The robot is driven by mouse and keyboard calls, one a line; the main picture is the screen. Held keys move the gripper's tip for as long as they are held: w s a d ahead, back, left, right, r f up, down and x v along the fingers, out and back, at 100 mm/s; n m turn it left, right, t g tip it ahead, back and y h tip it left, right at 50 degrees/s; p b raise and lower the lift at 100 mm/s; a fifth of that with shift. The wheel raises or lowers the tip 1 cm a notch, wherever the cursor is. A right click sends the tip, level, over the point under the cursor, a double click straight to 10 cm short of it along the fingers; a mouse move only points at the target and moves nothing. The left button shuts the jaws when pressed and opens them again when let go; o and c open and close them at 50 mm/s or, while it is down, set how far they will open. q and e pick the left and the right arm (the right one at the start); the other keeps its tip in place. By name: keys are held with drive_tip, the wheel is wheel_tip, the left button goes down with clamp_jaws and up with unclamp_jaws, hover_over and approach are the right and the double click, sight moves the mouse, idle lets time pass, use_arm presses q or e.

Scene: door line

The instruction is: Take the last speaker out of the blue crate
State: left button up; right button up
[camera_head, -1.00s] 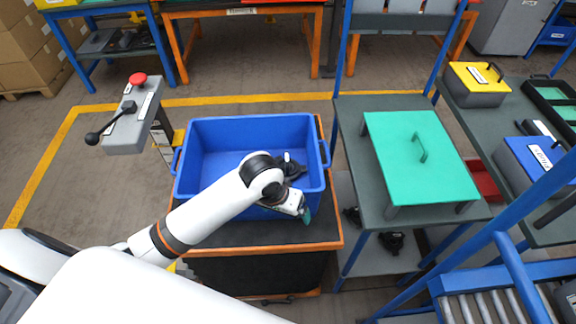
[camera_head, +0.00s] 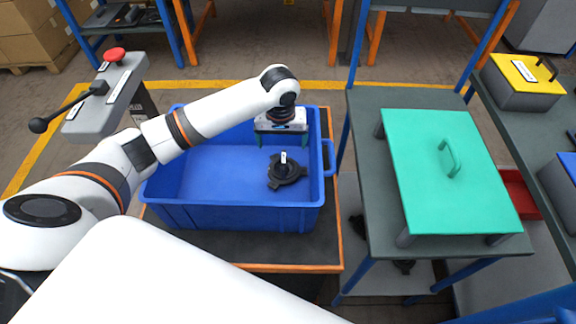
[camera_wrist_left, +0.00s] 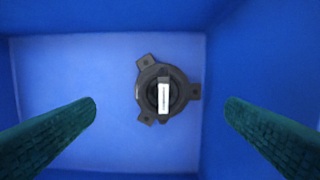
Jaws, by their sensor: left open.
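The blue crate (camera_head: 240,217) stands on a black-topped cart with orange edges. A single black speaker (camera_head: 287,178) with mounting lugs and a white label lies on its floor, toward the right side. In the left wrist view the speaker (camera_wrist_left: 165,92) lies between the two fingers and well beyond them, with blue floor around it. My left gripper (camera_head: 283,141) points down over the crate, above the speaker and apart from it. Its green fingers are spread and empty, and they also frame the left wrist view (camera_wrist_left: 160,112). My right gripper is not in view.
A green table-like cover (camera_head: 425,180) with a handle stands on a grey bench to the right. A control post with a red button (camera_head: 114,55) and black lever stands left of the crate. The crate's walls surround the speaker.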

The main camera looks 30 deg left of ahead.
sight(284, 158)
use_arm(q)
wheel_tip(284, 158, down, 4)
drive_tip(key=shift+s+f, duration=0.1)
drive_tip(key=shift+f, duration=0.55)
drive_tip(key=f, duration=0.4)
drive_tip(key=shift+w+d+f, duration=0.15)
drive_tip(key=shift+w+f, duration=0.05)
drive_tip(key=shift+w, duration=0.1)
drive_tip(key=shift+f, duration=0.3)
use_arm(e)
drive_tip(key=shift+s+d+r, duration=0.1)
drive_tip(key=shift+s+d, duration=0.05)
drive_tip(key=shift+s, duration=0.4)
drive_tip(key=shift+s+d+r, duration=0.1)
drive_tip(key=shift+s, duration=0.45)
use_arm(q)
drive_tip(key=shift+c, duration=0.5)
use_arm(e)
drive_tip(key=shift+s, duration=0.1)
use_arm(q)
drive_tip(key=shift+c, duration=1.4)
drive_tip(key=shift+r, duration=0.1)
drive_tip(key=c, duration=0.8)
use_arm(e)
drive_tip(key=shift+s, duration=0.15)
